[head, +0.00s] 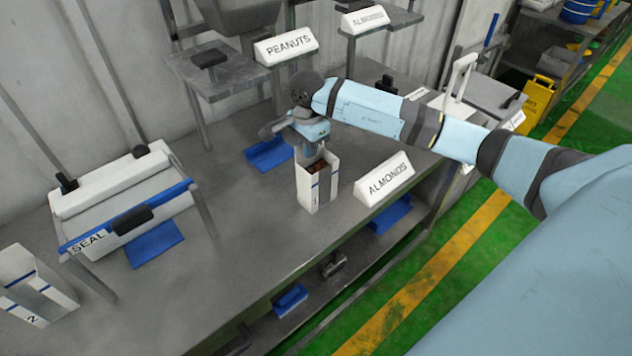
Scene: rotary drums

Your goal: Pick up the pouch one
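Pouch one (319,189) is an open-topped white pouch with blue stripes, standing upright on the grey workbench. Something brown shows inside its mouth. The mark on its front is too small to read clearly. My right gripper (309,150) points down at the top of this pouch, at its back edge. The fingers are small and partly merged with the pouch rim, so whether they are open or closed on it does not show. My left gripper is out of view.
A white pouch marked 2 (32,287) stands at the far left, near the SEAL machine (125,190). An ALMONDS sign (384,179) stands close to the right of pouch one. A PEANUTS sign (286,46) is on the shelf behind. Bare bench (235,245) lies in front.

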